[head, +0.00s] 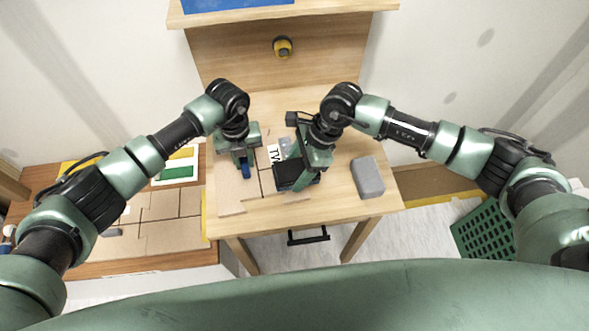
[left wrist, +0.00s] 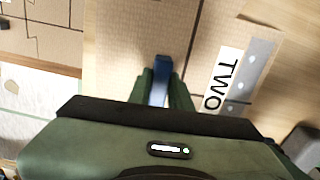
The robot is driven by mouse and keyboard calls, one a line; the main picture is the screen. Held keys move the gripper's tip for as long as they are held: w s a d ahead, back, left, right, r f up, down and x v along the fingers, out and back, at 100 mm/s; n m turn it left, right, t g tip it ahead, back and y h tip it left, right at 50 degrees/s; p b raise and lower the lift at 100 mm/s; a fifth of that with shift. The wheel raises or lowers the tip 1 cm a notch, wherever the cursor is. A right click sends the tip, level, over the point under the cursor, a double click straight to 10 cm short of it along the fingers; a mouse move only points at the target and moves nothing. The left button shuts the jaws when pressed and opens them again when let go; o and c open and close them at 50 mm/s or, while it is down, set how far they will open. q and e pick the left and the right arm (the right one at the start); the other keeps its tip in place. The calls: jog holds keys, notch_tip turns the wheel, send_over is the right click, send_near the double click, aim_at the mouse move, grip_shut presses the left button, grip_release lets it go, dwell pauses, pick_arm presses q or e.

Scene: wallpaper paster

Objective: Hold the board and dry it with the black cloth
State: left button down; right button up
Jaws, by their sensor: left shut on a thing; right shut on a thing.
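The tan board (head: 231,201) with dark lines lies flat on the wooden table; its patterned surface fills the middle of the left wrist view (left wrist: 122,50). My left gripper (head: 246,172) is shut on a small blue piece (left wrist: 160,72) that stands over the board. I cannot tell whether the blue piece is fixed to the board. My right gripper (head: 302,180) is shut on the black cloth (head: 284,176), low over the board's right part. A white label reading "TWO" (left wrist: 223,78) is on the board beside a grey strip. The right gripper's fingertips are mostly hidden.
A grey block (head: 367,178) sits at the table's right side. A yellow and black round thing (head: 283,47) is at the back. A lower brown table (head: 150,262) with tan panels and a green-and-white sheet stands left. A green crate (head: 484,232) is on the floor right.

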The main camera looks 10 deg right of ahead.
notch_tip(320, 180, up, 4)
jog(key=shift+r, duration=0.1)
jog(key=o, duration=0.9)
jog(key=shift+w, duration=0.1)
jog(key=c, duration=0.7)
jog(key=shift+c, duration=0.2)
